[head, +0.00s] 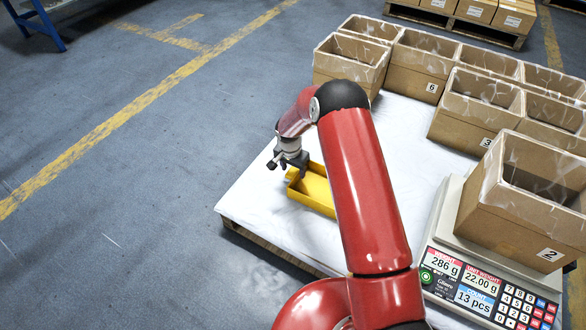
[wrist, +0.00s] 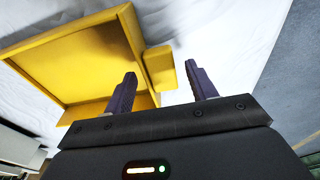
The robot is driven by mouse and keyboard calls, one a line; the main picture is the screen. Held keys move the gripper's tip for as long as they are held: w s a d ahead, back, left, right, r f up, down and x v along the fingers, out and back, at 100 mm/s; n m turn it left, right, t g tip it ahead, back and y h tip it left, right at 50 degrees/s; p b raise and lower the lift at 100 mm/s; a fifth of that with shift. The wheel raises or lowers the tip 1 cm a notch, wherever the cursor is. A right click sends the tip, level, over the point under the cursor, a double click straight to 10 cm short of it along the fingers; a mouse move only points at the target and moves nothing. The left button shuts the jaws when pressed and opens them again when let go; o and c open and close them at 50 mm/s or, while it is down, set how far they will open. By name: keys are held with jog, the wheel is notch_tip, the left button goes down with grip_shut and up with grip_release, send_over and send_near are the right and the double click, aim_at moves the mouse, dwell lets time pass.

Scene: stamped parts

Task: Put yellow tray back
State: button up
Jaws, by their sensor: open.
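The yellow tray (head: 313,190) lies on the white-covered pallet top, left of my red arm, which hides its right part in the head view. In the wrist view the tray (wrist: 75,62) fills the upper left, with its raised walls showing. A small yellow tab (wrist: 160,68) sticks out from its side wall. My gripper (head: 291,170) is at the tray's left end. In the wrist view my gripper (wrist: 162,80) is open, its two dark fingers apart with the tab seen between them. I cannot tell whether either finger touches it.
A scale (head: 450,250) at the front right reads 286 g and 13 pcs and carries a cardboard box (head: 520,215) marked 2. Several open, lined cardboard boxes (head: 432,72) stand along the back and right. The white sheet (head: 250,205) left of the tray is clear.

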notch_tip(320, 180, up, 12)
jog(key=s+p, duration=0.1)
jog(key=shift+s+a+r, duration=0.15)
jog(key=shift+a+r, duration=0.05)
jog(key=shift+a, duration=0.2)
jog(key=s+d+r+n+t, duration=0.15)
jog(key=s+r, duration=0.25)
jog(key=r, duration=0.4)
jog(key=s+d+r+n, duration=0.1)
jog(key=s+d+r, duration=0.2)
jog(key=s+r, duration=0.3)
jog(key=s+d+r+n, duration=0.1)
jog(key=s+d+r, duration=0.2)
jog(key=r, duration=0.6)
jog(key=s+d+r+n+t, duration=0.1)
jog(key=s+d+r, duration=0.1)
jog(key=s, duration=0.9)
jog(key=s+d+r+n+t, duration=0.2)
jog(key=s+r, duration=0.1)
jog(key=s, duration=0.8)
jog(key=shift+s+r+y, duration=0.35)
jog(key=shift+s+y, duration=0.05)
jog(key=shift+r, duration=0.15)
